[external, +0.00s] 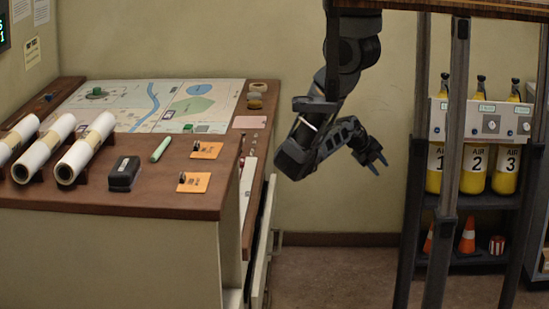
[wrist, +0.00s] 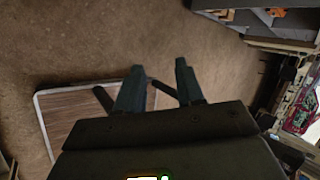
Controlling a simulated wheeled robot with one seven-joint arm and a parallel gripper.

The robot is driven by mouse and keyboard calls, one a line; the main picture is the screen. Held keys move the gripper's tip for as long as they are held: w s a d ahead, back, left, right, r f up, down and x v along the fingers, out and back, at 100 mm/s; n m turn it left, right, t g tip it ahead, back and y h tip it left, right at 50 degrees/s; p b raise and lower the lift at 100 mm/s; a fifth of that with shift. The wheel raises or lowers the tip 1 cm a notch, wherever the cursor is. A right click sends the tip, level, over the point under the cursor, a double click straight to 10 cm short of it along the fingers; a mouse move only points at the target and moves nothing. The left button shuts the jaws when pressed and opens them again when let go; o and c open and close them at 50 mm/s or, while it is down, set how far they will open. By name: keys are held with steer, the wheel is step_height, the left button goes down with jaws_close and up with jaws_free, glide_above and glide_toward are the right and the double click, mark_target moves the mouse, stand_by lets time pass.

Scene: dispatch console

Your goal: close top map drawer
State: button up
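The map console (external: 130,205) stands at the left of the external view, with drawers on its right side. A drawer with pale contents (external: 247,190) shows as standing out just under the top. A pale drawer front (external: 264,235) with a handle stands out below it; I cannot tell for sure which front belongs to the top map drawer. My gripper (external: 374,164) is in the air to the right of the drawers, apart from them, pointing right and down. In the wrist view my gripper (wrist: 160,85) has its fingers spread with nothing between them.
The console top holds a map (external: 155,105), rolled papers (external: 50,148), a black block (external: 124,172) and orange cards (external: 195,182). Yellow air bottles (external: 475,165) and a cone (external: 467,236) stand on a rack at the right. The floor (external: 340,280) between is clear.

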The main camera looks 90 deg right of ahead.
steer(key=w+d+r+n+t+h, duration=0.1)
steer(key=w+d+r+n+h, duration=0.3)
steer(key=d+n+h, duration=0.5)
steer(key=w+a+f+n+t+h, duration=0.1)
steer(key=w+a+f+n+t, duration=0.25)
steer(key=w+n+t, duration=0.2)
steer(key=w+a+f+n+t+h, duration=0.2)
steer(key=w+a+f+n+t, duration=0.15)
steer(key=w, duration=0.35)
steer(key=w+a+f+n+t+y, duration=0.3)
steer(key=a+t, duration=0.1)
steer(key=a, duration=0.7)
steer(key=w+a+f+n+t+y, duration=0.2)
steer(key=a+f+n+t+y, duration=0.15)
steer(key=a, duration=0.85)
steer(key=w+a+f+n+t+y, duration=0.3)
steer(key=a+f+t, duration=0.1)
steer(key=a, duration=0.7)
steer(key=x, duration=0.7)
steer(key=shift+r, duration=0.1)
steer(key=shift+c, duration=0.3)
jaws_close()
